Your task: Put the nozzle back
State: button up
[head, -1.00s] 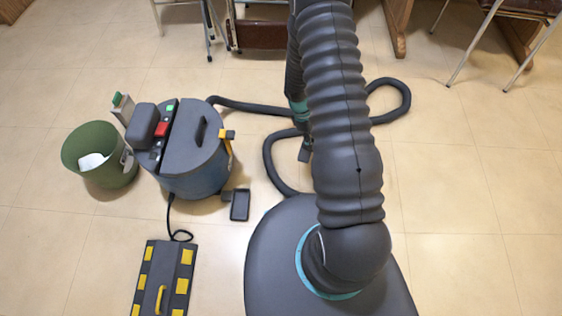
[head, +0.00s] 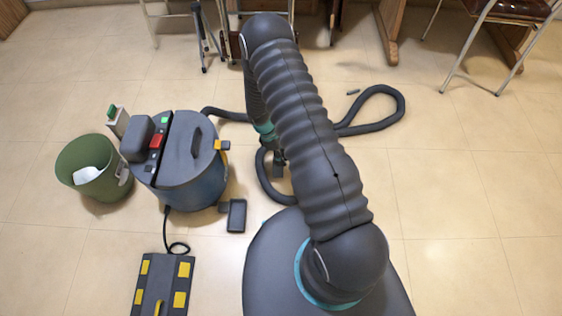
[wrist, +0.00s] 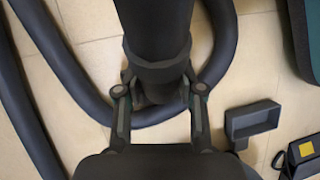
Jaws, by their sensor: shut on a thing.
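The blue drum-shaped vacuum (head: 205,185) with a grey lid stands left of my arm in the head view. Its dark hose (head: 385,122) loops across the floor behind my arm. My gripper (wrist: 160,92) is shut on the dark round nozzle (wrist: 157,35), which fills the upper middle of the wrist view. In the head view my gripper (head: 278,165) is small and mostly behind my arm. A dark open rectangular holder (head: 237,215) sits at the vacuum's lower right side. The holder also shows in the wrist view (wrist: 252,120), right of and apart from the nozzle. The nozzle's far end is hidden.
A green bin (head: 88,180) stands left of the vacuum. A black board with yellow pads (head: 163,285) lies in front, with a cable. A small grey piece (head: 353,92) lies near the hose. Chairs (head: 500,25) stand behind. The right floor is clear.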

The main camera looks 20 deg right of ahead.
jog(key=shift+a+f, duration=0.15)
jog(key=shift+f, duration=1.95)
jog(key=shift+f+b, duration=0.25)
jog(key=shift+b, duration=0.1)
jog(key=o, duration=1)
jog(key=shift+r, duration=0.1)
